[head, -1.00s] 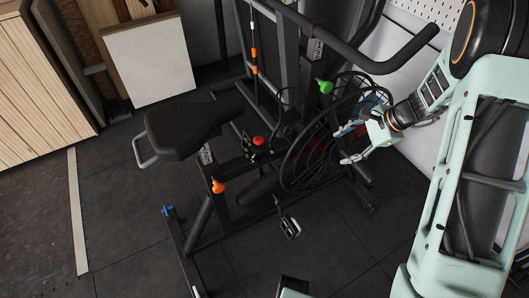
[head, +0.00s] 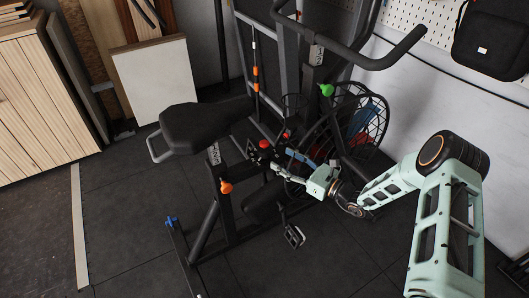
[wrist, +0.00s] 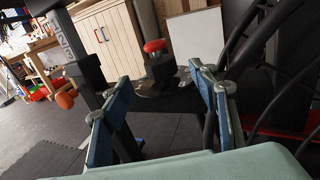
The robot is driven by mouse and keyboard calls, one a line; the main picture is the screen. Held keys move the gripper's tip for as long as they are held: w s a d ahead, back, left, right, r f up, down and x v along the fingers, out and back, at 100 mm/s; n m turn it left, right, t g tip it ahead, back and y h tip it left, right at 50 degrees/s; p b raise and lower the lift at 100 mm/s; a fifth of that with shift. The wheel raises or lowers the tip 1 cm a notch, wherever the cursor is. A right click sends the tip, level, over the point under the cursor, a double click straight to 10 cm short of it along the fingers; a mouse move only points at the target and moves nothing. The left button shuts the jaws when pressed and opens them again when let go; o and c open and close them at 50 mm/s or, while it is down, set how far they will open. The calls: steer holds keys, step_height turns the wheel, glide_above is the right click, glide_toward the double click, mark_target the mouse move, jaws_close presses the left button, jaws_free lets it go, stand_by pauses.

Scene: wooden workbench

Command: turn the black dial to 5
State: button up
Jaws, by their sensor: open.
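A red knob (head: 264,144) tops a short black round part on the exercise bike's frame. In the wrist view the red knob (wrist: 154,46) stands above this black part (wrist: 161,66), which may be the black dial. No number or pointer mark is readable on it. My gripper (head: 285,163) is open and empty, just right of and below the knob in the head view. In the wrist view the black part lies beyond my gripper's fingertips (wrist: 159,74), between them in the picture. No contact shows.
The exercise bike (head: 218,196) has a black seat (head: 205,125), a caged fan wheel (head: 362,125) and a pedal (head: 294,236) close to my arm. Orange (head: 226,187) and green (head: 326,90) knobs sit on its frame. The dark floor at front left is clear.

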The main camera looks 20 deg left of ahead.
mark_target(270, 152)
steer(key=b+x, duration=0.1)
steer(key=x, duration=0.7)
steer(key=shift+w+a, duration=0.1)
steer(key=shift+a, duration=0.25)
steer(key=c, duration=1.2)
